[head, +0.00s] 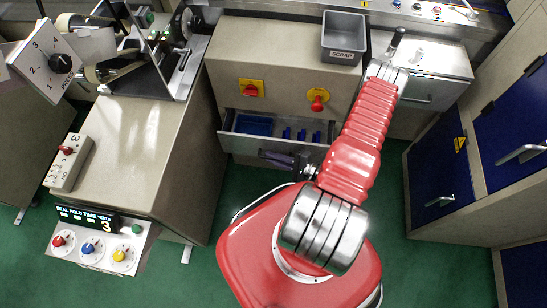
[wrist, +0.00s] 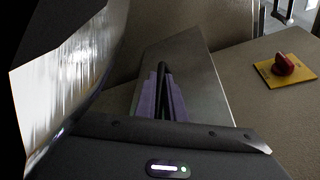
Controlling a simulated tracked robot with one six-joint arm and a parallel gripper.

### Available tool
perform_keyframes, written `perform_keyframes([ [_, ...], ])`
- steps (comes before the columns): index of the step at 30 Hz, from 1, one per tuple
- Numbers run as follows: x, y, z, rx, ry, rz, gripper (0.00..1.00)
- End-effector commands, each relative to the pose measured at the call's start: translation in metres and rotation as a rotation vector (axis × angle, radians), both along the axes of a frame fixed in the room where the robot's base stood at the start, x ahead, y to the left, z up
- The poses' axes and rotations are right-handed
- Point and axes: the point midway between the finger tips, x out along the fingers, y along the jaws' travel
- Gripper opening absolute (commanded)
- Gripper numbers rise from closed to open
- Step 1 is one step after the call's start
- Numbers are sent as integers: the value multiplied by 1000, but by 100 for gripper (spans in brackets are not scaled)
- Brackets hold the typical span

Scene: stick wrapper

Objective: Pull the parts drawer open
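The parts drawer (head: 232,143) stands partly open in the grey cabinet in the head view. A blue bin (head: 253,125) and several small blue parts (head: 302,135) show inside it. My gripper (head: 284,159) is at the middle of the drawer's front, where it hides most of the handle. In the wrist view the purple-grey fingers (wrist: 163,95) are close together on both sides of a dark bar, which looks like the drawer handle (wrist: 162,74). The exact contact is in shadow.
Above the drawer, the cabinet face carries two red knobs on yellow plates (head: 252,88) (head: 318,100). A grey scrap bin (head: 343,37) sits on top. A machine cabinet (head: 150,140) stands left, blue-doored cupboards (head: 440,180) right. Green floor (head: 400,265) is clear around my base.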

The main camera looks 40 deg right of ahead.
Motion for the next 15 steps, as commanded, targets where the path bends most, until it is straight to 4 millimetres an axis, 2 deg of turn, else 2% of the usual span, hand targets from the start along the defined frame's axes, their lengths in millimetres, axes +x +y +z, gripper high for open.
perform_keyframes([
  [15, -1, 1, -1, 0, 4, -1, 0],
])
